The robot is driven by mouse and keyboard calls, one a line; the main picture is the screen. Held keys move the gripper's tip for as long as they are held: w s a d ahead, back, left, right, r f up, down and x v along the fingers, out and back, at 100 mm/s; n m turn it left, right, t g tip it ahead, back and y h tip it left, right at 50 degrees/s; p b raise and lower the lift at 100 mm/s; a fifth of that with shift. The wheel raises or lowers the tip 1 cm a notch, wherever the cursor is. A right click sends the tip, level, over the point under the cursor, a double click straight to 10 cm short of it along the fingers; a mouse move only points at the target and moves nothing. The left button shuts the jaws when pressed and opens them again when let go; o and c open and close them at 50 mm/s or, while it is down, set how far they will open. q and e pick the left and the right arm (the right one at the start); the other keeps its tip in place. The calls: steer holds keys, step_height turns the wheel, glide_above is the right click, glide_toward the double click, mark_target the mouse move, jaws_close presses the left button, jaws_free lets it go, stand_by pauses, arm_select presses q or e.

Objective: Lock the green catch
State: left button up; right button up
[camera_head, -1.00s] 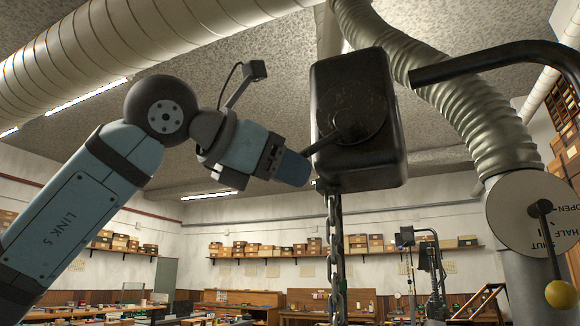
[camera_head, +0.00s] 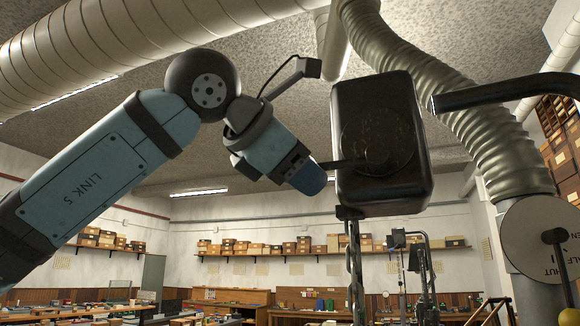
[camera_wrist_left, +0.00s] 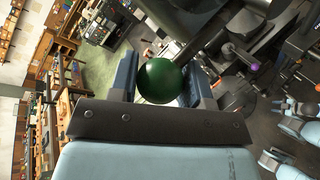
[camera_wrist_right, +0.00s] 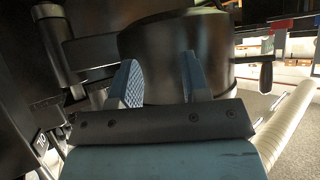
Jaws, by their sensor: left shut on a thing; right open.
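The green catch shows as a round green knob (camera_wrist_left: 158,80) in the left wrist view, between the two blue fingers of my left gripper (camera_wrist_left: 158,92). In the head view my left gripper (camera_head: 310,178) is shut at the outer end of a dark lever (camera_head: 346,165), and its fingers hide the knob there. The lever runs right, slightly upward, to a round hub on a black box (camera_head: 384,140). My right gripper (camera_wrist_right: 160,78) is open in the right wrist view, its fingers in front of a dark cylindrical body (camera_wrist_right: 175,45). It is not in the head view.
A chain (camera_head: 354,270) hangs below the black box. A black bent pipe (camera_head: 500,95) comes in at the right, near a ribbed duct (camera_head: 475,120). A lettered round plate (camera_head: 530,235) with a dark lever stands at the lower right. Workbenches lie far behind.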

arm_select(q)
steer(key=shift+a+r, duration=0.15)
steer(key=shift+r, duration=0.25)
steer(key=o, duration=1.3)
steer(key=shift+f, duration=0.1)
steer(key=shift+c, duration=0.2)
steer(key=shift+s, duration=0.1)
steer(key=shift+s+a, duration=0.2)
steer(key=shift+s, duration=0.05)
steer(key=b+v, duration=0.2)
steer(key=v, duration=1.1)
steer(key=shift+b, duration=0.3)
steer(key=shift+d, duration=0.1)
